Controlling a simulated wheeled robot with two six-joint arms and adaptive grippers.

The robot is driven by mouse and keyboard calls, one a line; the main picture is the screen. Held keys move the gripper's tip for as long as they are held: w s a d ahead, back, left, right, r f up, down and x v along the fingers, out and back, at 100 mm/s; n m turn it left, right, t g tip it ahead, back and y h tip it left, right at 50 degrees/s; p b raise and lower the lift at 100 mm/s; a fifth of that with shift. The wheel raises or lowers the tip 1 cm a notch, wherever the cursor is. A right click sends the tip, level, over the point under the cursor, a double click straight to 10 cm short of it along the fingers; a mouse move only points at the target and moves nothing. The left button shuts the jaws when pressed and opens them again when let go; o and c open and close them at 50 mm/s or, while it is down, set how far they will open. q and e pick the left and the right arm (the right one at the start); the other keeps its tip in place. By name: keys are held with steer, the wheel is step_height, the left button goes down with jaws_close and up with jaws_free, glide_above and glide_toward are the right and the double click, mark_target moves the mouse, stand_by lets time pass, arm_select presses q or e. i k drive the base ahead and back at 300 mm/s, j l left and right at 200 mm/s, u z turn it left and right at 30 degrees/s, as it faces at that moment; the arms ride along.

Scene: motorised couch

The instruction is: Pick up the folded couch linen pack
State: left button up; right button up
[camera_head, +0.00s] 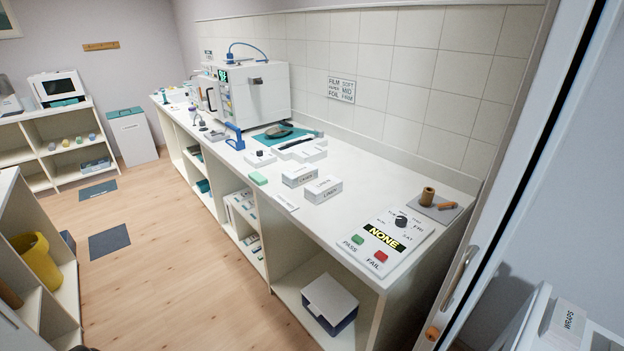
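I cannot pick out a folded couch linen pack for certain, and no couch shows. Small teal items (203,186) lie on the lower shelves under the long white counter (375,240); they are too small to tell what they are. Neither of my grippers shows in the head view.
A lidded box (330,302) sits below. A yellow container (38,262) is in the left shelving. The wooden floor between is mostly clear, with dark mats (109,241).

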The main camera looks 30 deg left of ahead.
mark_target(320, 190)
steer(key=i+j+z, duration=0.2)
steer(key=j, duration=0.35)
steer(key=j+z, duration=0.2)
steer(key=j, duration=0.4)
steer(key=j+z, duration=0.25)
steer(key=j, duration=0.35)
steer(key=j+z, duration=0.2)
steer(key=j, duration=0.4)
steer(key=j+z, duration=0.2)
steer(key=j, duration=0.4)
steer(key=k+j+z, duration=0.2)
steer(key=j, duration=0.35)
steer(key=k+j+z, duration=0.2)
steer(key=j, duration=0.4)
steer(key=k+j+z, duration=0.2)
steer(key=j, duration=0.35)
steer(key=i, duration=0.15)
